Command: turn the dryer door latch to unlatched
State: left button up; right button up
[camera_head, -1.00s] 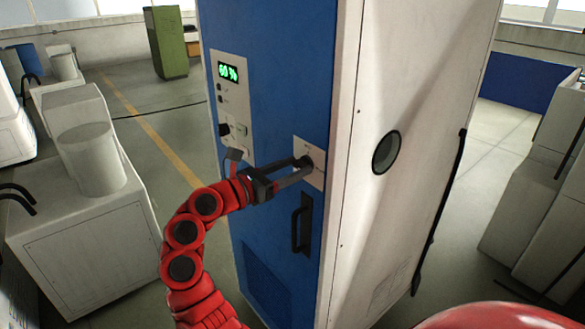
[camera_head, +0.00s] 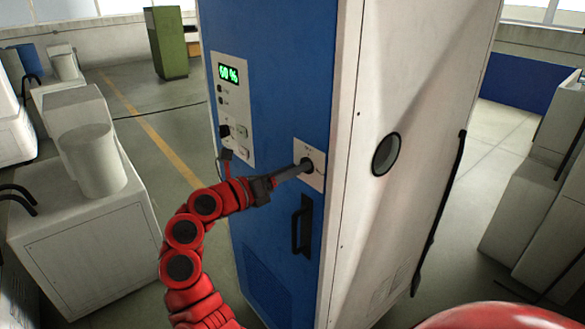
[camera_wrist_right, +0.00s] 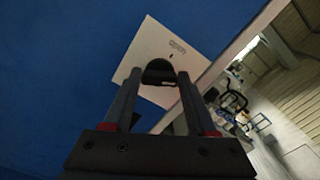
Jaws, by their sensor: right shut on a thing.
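The dryer is a tall cabinet with a blue front (camera_head: 275,90) and a white side. Its door latch (camera_head: 307,164) is a dark knob on a pale square plate (camera_head: 318,181), above the black door handle. My right gripper (camera_head: 300,168) reaches the latch from the left, its fingers shut on the knob. In the right wrist view the dark knob (camera_wrist_right: 158,72) sits between the two fingertips of the gripper (camera_wrist_right: 158,82), in front of the tilted plate (camera_wrist_right: 145,45). The fingers hide part of the knob. My left gripper is not in view.
A control panel (camera_head: 231,110) with a green display is left of the latch. The black door handle (camera_head: 302,225) sticks out below it. White machines (camera_head: 85,230) stand at the left, and grey cabinets (camera_head: 545,190) at the right. A green cabinet (camera_head: 167,42) is far back.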

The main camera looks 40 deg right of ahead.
jog(key=shift+w+f+n+p, duration=0.1)
jog(key=shift+n+p, duration=2.1)
jog(key=shift+n, duration=0.85)
jog(key=shift+w+f+n+p, duration=0.1)
jog(key=shift+n+p, duration=2.05)
jog(key=shift+n, duration=0.9)
jog(key=o, duration=1.4)
jog(key=shift+c, duration=0.2)
jog(key=shift+a, duration=0.1)
